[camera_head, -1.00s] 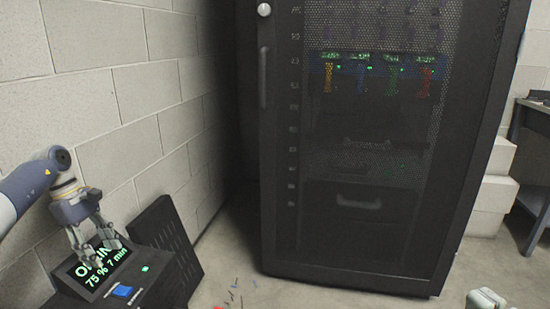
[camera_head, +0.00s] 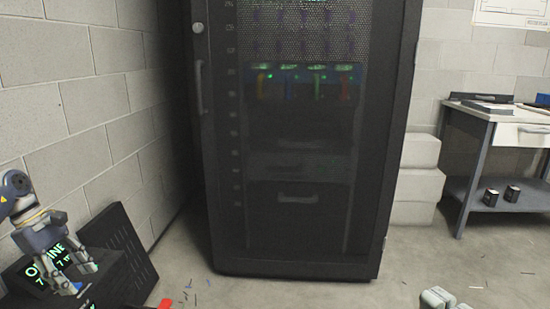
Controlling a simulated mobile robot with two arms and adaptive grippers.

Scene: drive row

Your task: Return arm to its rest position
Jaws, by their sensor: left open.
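My left gripper (camera_head: 72,277) is at the lower left of the head view, in front of the lit screen of a black box (camera_head: 112,284). Its fingers are apart and hold nothing that I can see. The screen (camera_head: 40,268) shows green text, partly hidden by the fingers. I cannot tell whether the fingers touch it. A small pale piece (camera_head: 438,298) at the bottom right edge looks like the tip of my right gripper. Its fingers are too cut off to read.
A tall black server rack (camera_head: 300,225) with a mesh door stands in the middle. A dark slotted panel (camera_head: 122,243) leans by the left wall. Pale blocks (camera_head: 415,185) and a workbench (camera_head: 500,120) stand at the right. Small scraps (camera_head: 190,285) lie on the floor.

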